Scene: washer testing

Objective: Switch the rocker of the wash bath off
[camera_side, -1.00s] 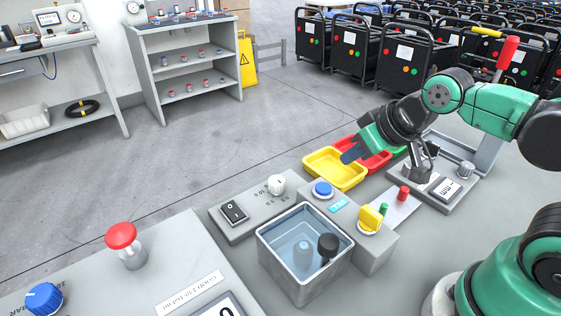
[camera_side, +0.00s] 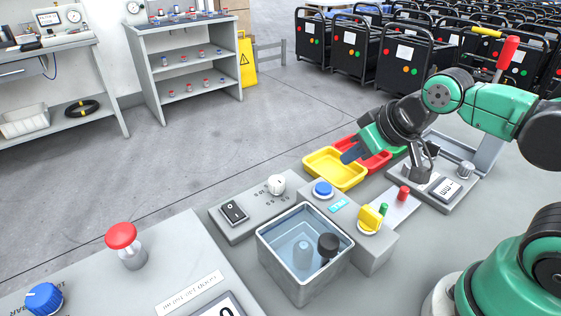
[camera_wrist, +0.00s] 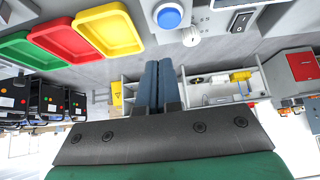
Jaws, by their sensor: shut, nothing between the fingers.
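The wash bath (camera_side: 304,256) is a grey open tank of water at the middle front in the side view. A black rocker (camera_side: 234,212) sits on the grey panel at its left rear, beside a white knob (camera_side: 276,184). The rocker also shows at the top right of the wrist view (camera_wrist: 241,21); I cannot tell its switch position. My gripper (camera_side: 350,154) is shut and empty, above the yellow tray, to the right of and apart from the rocker. Its fingers show side by side in the wrist view (camera_wrist: 157,82).
A blue button (camera_side: 322,189) and a yellow switch (camera_side: 370,217) stand beside the bath. Yellow (camera_side: 334,168) and red (camera_side: 372,157) trays lie behind them. A red mushroom button (camera_side: 121,235) stands on the left panel. A dark rounded object (camera_side: 328,245) is in the bath.

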